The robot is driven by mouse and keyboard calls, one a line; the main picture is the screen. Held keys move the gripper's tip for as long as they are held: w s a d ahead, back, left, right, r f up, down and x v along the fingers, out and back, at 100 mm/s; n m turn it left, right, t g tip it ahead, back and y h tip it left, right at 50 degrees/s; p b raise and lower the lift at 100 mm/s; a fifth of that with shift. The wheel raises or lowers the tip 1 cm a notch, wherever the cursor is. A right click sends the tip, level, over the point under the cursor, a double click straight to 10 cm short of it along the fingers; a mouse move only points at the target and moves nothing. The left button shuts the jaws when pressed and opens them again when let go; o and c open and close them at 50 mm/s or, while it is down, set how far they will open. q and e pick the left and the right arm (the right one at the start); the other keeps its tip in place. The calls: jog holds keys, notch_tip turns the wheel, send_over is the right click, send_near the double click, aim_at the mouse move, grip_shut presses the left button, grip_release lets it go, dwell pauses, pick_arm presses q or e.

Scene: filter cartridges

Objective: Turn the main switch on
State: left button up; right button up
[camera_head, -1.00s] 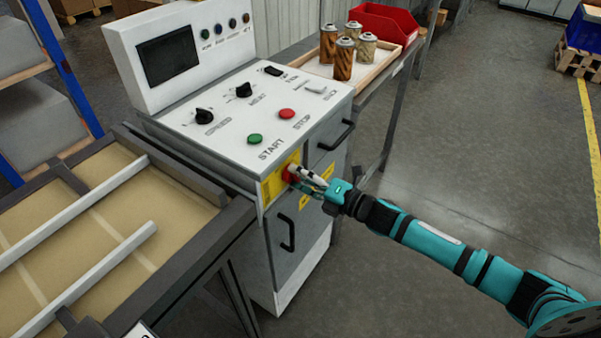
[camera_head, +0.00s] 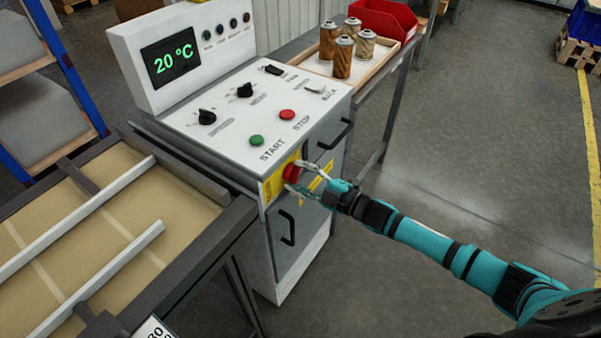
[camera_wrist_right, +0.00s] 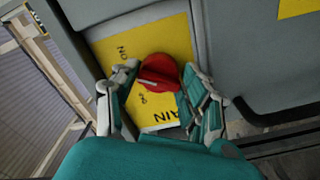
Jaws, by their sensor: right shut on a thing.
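The main switch is a red rotary knob (camera_head: 291,171) on a yellow plate (camera_head: 272,187) on the front of the grey and white control cabinet. In the right wrist view the red knob (camera_wrist_right: 158,72) sits between the fingers, on the yellow plate (camera_wrist_right: 115,45) with partly hidden lettering. My right gripper (camera_head: 299,174) is at the knob with its fingers around it, shut on it. In the wrist view the fingers (camera_wrist_right: 160,95) stand on both sides of the knob. The cabinet's display (camera_head: 172,57) is lit and reads 20 °C in green. My left gripper is not in view.
The cabinet top has a green START button (camera_head: 256,140), a red STOP button (camera_head: 287,114) and black knobs. Cabinet handles (camera_head: 287,227) stick out nearby. A conveyor frame (camera_head: 225,225) stands left. A tray (camera_head: 375,72) with several cartridges and a red bin (camera_head: 385,20) are behind.

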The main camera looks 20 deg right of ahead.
jog(key=shift+m+p, duration=0.3)
jog(key=shift+m, duration=0.9)
jog(key=shift+f, duration=0.1)
jog(key=o, duration=1.1)
jog(key=shift+o, duration=0.2)
jog(key=v, duration=1.2)
